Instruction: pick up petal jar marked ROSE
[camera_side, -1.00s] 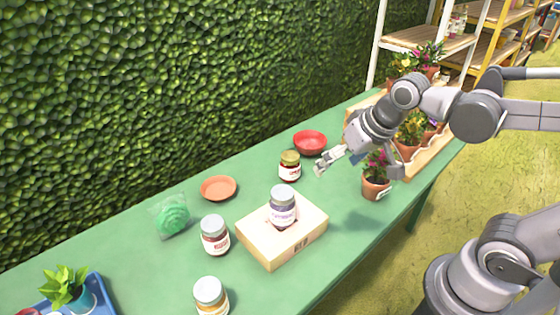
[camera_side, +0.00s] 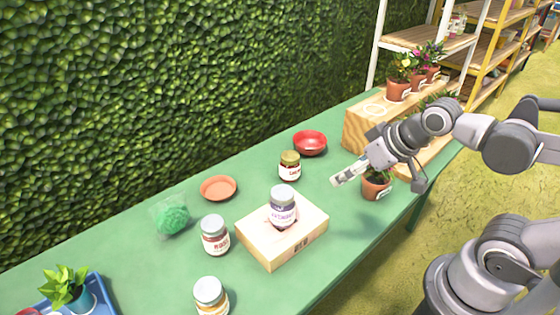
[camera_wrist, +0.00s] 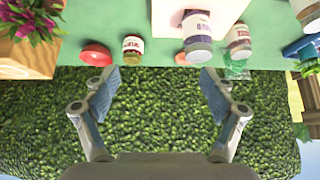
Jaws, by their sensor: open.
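The ROSE jar (camera_side: 215,235), with a grey lid and dark red contents, stands upright on the green table left of the wooden block. A jar at the right of the wrist view (camera_wrist: 238,42) seems to be the same one. Similar jars are a purple-labelled jar (camera_side: 282,207) on the block, a gold-lidded jar (camera_side: 290,166) behind it, and an amber jar (camera_side: 210,297) at the front. My gripper (camera_side: 338,181) is open and empty above the table, right of the block and well away from the ROSE jar. Its spread fingers show in the wrist view (camera_wrist: 160,80).
The wooden block (camera_side: 270,246) stands between my gripper and the ROSE jar. A red bowl (camera_side: 310,143), a terracotta saucer (camera_side: 218,188) and a green bundle (camera_side: 172,219) lie toward the hedge. A potted plant (camera_side: 376,187) is close to my gripper.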

